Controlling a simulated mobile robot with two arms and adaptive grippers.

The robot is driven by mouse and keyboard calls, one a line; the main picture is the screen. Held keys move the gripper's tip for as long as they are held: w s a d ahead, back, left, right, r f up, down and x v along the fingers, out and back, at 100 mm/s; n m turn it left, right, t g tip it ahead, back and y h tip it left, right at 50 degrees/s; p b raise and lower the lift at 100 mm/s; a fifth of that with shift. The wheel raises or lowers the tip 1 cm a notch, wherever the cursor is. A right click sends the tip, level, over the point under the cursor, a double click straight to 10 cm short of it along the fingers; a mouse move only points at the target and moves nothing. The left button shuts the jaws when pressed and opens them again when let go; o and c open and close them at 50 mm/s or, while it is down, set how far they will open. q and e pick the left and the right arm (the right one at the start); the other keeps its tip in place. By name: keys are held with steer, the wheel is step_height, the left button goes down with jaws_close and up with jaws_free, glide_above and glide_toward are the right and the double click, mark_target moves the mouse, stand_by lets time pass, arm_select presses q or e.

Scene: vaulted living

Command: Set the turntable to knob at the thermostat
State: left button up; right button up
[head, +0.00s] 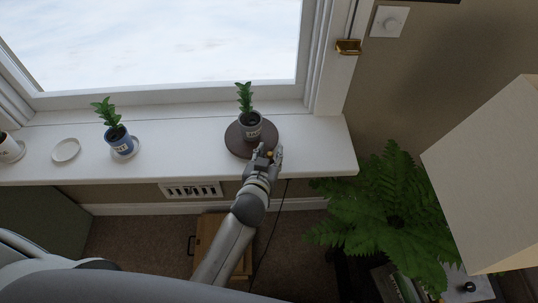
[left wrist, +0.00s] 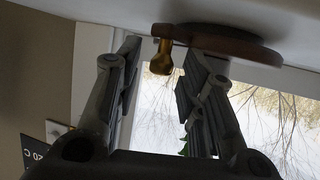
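The turntable (head: 235,142) is a dark brown disc on the white windowsill; a plant in a labelled grey pot (head: 250,131) stands on it. A brass knob (left wrist: 163,62) sticks out from the turntable's rim; in the head view it is a small spot (head: 269,154) at the front edge. My left gripper (head: 267,152) is at that edge. In the left wrist view its fingers (left wrist: 163,50) are apart, one on each side of the knob, with gaps visible. The thermostat (head: 390,21) is a white square with a round dial on the wall right of the window. My right gripper is not in view.
A blue-potted plant (head: 121,141), an empty white saucer (head: 66,150) and another pot (head: 8,148) stand left on the sill (head: 185,150). A brass window latch (head: 348,47) is at the right frame. A fern (head: 385,205) and a lampshade (head: 495,175) fill the right side.

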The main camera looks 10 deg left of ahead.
arm_select(q)
steer(key=shift+s, duration=0.1)
steer(key=v, duration=1.2)
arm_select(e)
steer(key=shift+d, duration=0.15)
